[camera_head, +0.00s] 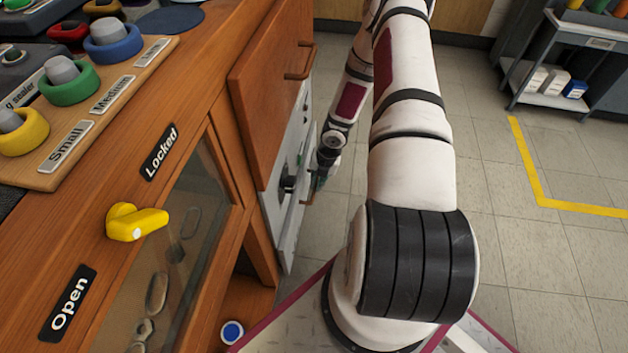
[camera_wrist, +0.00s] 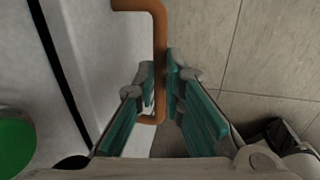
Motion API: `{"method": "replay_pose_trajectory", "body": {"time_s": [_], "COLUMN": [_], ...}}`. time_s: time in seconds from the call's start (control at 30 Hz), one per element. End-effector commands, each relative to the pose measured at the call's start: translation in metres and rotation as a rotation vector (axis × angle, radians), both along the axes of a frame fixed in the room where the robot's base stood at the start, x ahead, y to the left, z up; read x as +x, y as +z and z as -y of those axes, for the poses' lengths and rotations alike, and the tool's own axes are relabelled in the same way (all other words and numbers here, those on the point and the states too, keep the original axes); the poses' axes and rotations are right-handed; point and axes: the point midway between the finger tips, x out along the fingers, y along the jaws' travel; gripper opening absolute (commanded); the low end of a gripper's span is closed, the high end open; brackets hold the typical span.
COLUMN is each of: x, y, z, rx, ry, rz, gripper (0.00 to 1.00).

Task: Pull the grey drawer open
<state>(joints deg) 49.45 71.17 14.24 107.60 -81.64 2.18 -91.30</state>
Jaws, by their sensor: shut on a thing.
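The grey drawer (camera_head: 277,205) shows as a pale grey front on the side of the wooden cabinet, below a wooden front. In the wrist view its pale face (camera_wrist: 95,50) is on the left, with an orange-brown bar handle (camera_wrist: 160,45) standing out from it. My gripper (camera_wrist: 160,88) has its teal fingers on both sides of the handle and is shut on it. In the head view my gripper (camera_head: 322,172) is small and partly hidden by my wrist, beside the grey front. How far the drawer stands out is hard to tell.
The wooden front (camera_head: 268,75) with its own handle (camera_head: 303,62) is above. A yellow knob (camera_head: 136,222) on the cabinet top points toward neither label squarely. Tiled floor (camera_head: 490,215) is open to the right; a grey cart (camera_head: 560,60) stands farther back.

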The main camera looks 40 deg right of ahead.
Motion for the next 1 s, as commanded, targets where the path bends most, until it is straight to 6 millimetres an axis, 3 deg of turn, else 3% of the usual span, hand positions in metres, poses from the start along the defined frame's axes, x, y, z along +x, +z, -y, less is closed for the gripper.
{"method": "replay_pose_trajectory", "body": {"time_s": [0.7, 1.0], "x": [-0.136, -0.171], "y": [0.001, 0.000], "z": [0.105, 0.131], "rx": [-0.002, -0.001], "ry": [-0.002, 0.001], "rz": [-0.006, -0.006], "gripper": [0.00, 0.00]}}
